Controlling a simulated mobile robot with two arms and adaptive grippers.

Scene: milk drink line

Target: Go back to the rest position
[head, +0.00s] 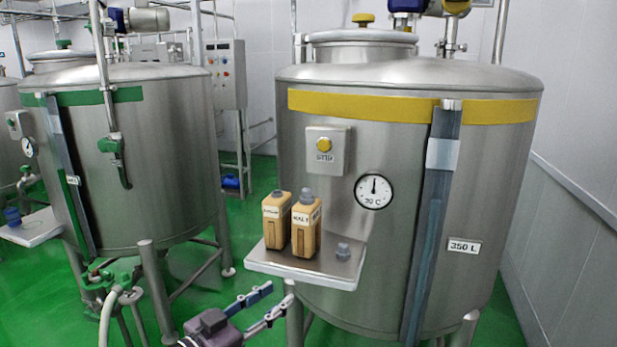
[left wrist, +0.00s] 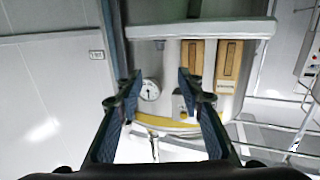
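My left gripper (head: 277,296) is low in front of the yellow-banded tank (head: 465,180), below and left of its small shelf (head: 300,272). Its two fingers are apart with nothing between them. The left wrist view, which looks upside down, also shows this open gripper (left wrist: 159,78), with the tank's gauge (left wrist: 150,90) behind it. Two tan bottles stand upright on the shelf, a left one (head: 275,228) and a right one (head: 305,232), both apart from the gripper. My right gripper is in neither view.
A small grey cap-like piece (head: 343,252) lies on the shelf's right side. A green-banded tank (head: 165,165) stands at left with its own shelf (head: 32,228). A pale hose (head: 106,318) and metal legs are near the left gripper. Green floor (head: 262,185) shows between the tanks.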

